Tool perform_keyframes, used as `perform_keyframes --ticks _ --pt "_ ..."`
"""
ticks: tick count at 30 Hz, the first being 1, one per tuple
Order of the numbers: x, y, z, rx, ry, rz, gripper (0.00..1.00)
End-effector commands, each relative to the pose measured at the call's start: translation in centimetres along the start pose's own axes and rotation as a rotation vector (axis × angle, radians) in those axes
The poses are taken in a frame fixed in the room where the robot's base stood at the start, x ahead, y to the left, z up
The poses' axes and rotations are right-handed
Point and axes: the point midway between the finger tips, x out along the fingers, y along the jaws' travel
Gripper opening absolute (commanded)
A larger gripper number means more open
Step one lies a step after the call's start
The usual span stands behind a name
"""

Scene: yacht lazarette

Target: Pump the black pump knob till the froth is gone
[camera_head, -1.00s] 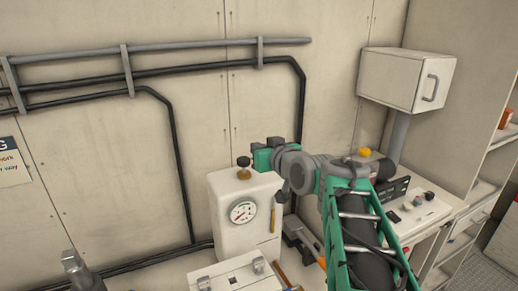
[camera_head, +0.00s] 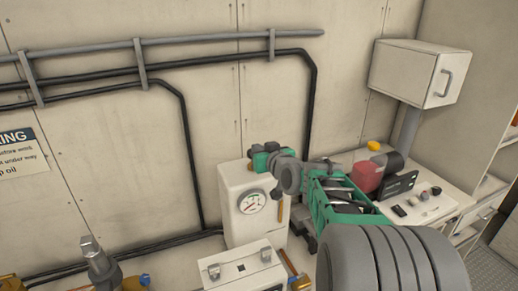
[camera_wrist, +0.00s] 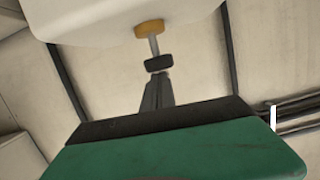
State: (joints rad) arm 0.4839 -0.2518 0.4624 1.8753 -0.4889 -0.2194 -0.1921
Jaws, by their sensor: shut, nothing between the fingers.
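The black pump knob (camera_wrist: 158,63) shows in the wrist view on a thin metal stem with a brass collar (camera_wrist: 150,28), extended from the white pump box (camera_wrist: 120,22). In the head view the white box (camera_head: 236,180) stands against the wall with a round gauge (camera_head: 251,202) on its front. My gripper (camera_wrist: 156,80) is shut and empty. Its fingertips point at the outer end of the knob, very near it; whether they touch I cannot tell. No froth is visible.
A white lidded case (camera_head: 240,268) sits in front of the pump box. A wall cabinet (camera_head: 415,75) hangs above. Black pipes (camera_head: 185,130) run along the wall.

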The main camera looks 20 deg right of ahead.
Motion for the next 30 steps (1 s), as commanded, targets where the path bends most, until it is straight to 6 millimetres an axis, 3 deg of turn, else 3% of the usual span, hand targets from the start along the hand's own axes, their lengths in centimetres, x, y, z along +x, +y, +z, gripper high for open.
perform_keyframes --ticks 8,20,23,29,30 --pt "0.8 0.2 3.4 0.0 0.0 0.0 0.0" --pt "0.8 0.2 3.5 0.002 -0.007 0.0 0.0" --pt "0.7 0.1 2.9 0.001 -0.006 -0.001 0.0" --pt "-0.2 -0.1 -1.1 -0.002 0.002 -0.003 0.0" --pt "-1.0 0.0 -0.8 -0.002 0.003 -0.001 0.0"
